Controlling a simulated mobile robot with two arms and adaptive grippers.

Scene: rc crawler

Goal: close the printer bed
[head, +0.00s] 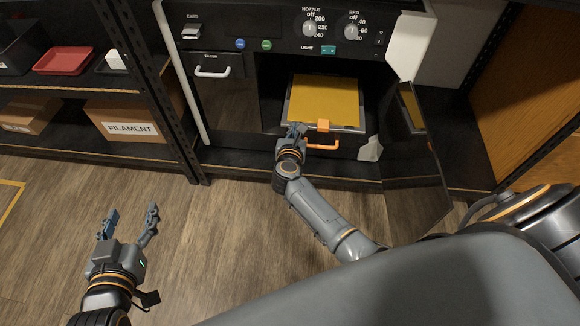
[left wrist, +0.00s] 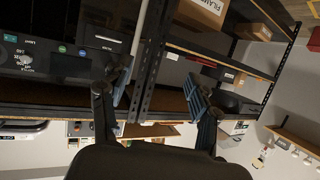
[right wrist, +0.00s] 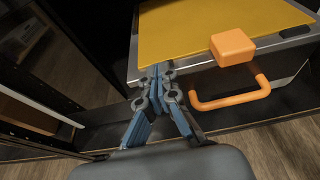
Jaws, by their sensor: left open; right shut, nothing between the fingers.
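The printer bed (head: 324,99), a yellow plate on a grey tray, sits pulled partly out of the dark printer chamber. An orange block (head: 323,125) is on its front edge and an orange loop handle (head: 322,146) is below it. My right gripper (head: 296,130) is shut and empty at the bed's front edge, left of the orange block. In the right wrist view its fingertips (right wrist: 158,75) meet at the bed's edge; whether they touch it I cannot tell. My left gripper (head: 130,217) is open and empty over the floor at the lower left.
The printer door (head: 412,170) stands open to the right of the bed. A black shelf rack with a filament box (head: 128,122) and a red tray (head: 63,60) stands at the left. The wooden floor in front is clear.

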